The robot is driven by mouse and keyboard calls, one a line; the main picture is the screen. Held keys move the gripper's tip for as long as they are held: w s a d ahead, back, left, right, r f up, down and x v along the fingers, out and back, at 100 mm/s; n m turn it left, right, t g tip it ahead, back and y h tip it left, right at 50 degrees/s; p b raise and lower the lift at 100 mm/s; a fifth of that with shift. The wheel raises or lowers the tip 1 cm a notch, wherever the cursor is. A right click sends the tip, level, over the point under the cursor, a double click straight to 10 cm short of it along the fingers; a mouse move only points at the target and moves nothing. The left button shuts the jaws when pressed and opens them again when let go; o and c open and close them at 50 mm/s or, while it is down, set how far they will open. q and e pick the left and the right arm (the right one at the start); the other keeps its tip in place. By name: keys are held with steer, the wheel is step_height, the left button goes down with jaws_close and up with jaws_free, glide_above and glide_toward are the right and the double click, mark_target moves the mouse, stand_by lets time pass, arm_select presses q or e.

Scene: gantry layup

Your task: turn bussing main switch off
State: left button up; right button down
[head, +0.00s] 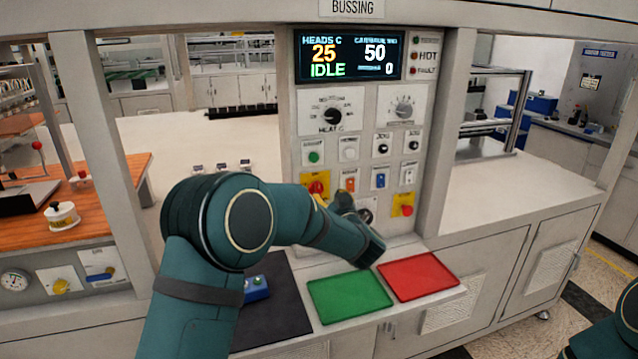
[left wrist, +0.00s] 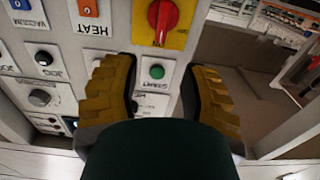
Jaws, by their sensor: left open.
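The bussing main switch, a red rotary knob on a yellow plate (head: 317,184), sits low on the left of the control panel (head: 437,110). My arm partly covers it in the head view. In the left wrist view the red knob (left wrist: 162,15) is at the top edge, its handle roughly upright in the picture. My left gripper (head: 332,199) is in front of the panel, its fingers largely hidden in the head view. In the left wrist view the gripper (left wrist: 157,84) is open and empty, with the green START button (left wrist: 156,72) between its yellow fingers. The knob lies beyond the fingertips.
An orange HEAT switch (head: 348,185) and a blue switch (head: 380,179) sit beside the main switch. A red button on yellow (head: 403,206) is lower right. The display (head: 348,54) reads IDLE. Green (head: 350,297) and red (head: 418,277) trays lie below.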

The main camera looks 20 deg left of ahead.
mark_target(319, 184)
arm_select(q)
steer(key=x, duration=0.9)
steer(key=shift+w+a, duration=0.1)
steer(key=shift+a, duration=0.05)
jaws_close()
